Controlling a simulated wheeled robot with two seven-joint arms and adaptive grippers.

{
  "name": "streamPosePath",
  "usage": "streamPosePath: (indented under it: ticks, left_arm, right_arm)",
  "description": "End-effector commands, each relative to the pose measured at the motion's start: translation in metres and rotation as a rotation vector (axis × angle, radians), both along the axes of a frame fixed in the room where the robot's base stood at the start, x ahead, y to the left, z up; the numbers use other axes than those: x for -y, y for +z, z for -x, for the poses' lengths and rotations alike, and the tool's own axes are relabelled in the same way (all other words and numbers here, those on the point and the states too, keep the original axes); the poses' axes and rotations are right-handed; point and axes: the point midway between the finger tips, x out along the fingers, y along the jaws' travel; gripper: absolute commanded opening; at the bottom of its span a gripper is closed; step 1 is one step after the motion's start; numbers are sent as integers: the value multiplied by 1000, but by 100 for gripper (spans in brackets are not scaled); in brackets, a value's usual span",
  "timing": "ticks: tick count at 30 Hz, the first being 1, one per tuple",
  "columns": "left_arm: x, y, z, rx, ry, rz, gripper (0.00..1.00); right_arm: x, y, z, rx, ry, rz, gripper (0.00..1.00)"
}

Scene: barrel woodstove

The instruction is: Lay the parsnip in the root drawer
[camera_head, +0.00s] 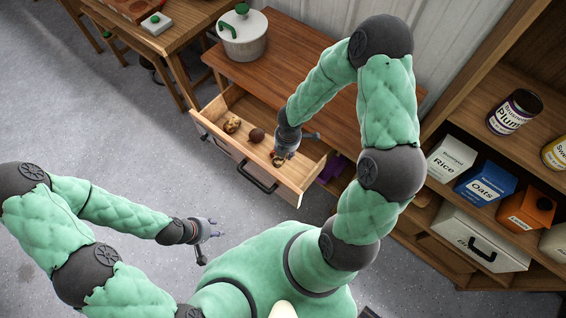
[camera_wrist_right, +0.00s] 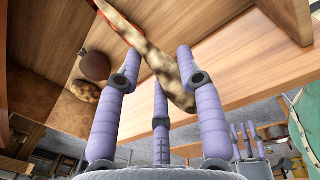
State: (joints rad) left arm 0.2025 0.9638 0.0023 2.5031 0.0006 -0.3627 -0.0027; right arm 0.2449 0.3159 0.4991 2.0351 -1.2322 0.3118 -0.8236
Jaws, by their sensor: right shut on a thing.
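The root drawer (camera_head: 275,189) is pulled open under the wooden counter. My right gripper (camera_head: 284,156) is at the drawer's right part, shut on the parsnip. My left gripper (camera_head: 210,240) is open and empty, in front of the drawer.
A potato (camera_head: 232,125) and a dark round root (camera_head: 256,135) lie in the drawer's left part. A lidded pot (camera_head: 242,35) stands on the counter (camera_head: 290,48). Shelves at right hold several boxes, including oats (camera_head: 485,184), and jars. Floor left of the drawer is clear.

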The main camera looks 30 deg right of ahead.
Motion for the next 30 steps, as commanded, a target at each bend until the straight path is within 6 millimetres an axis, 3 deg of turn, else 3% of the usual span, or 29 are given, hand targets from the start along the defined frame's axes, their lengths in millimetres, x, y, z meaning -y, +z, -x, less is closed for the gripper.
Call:
streamPosePath:
  ticks: [1, 3, 9, 17, 25, 30]
  left_arm:
    - [0, -13, 0, 0, 0, 0, 40]
    - [0, -22, 0, 0, 0, 0, 40]
    - [0, -40, 0, 0, 0, 0, 40]
    - [0, -46, 0, 0, 0, 0, 40]
    - [0, -68, 0, -1, 0, 0, 40]
    - [0, -67, 0, -1, 0, 0, 40]
  right_arm:
    - [0, -18, 1, -2, -2, -1, 0]
    - [0, -34, 1, -2, -2, 0, 0]
    - [0, -68, 0, -1, -2, 0, 0]
    - [0, -82, 0, -1, -3, 0, 0]
    - [0, -120, 0, 0, -3, 0, 0]
    - [0, -122, 0, 1, -4, -1, 0]
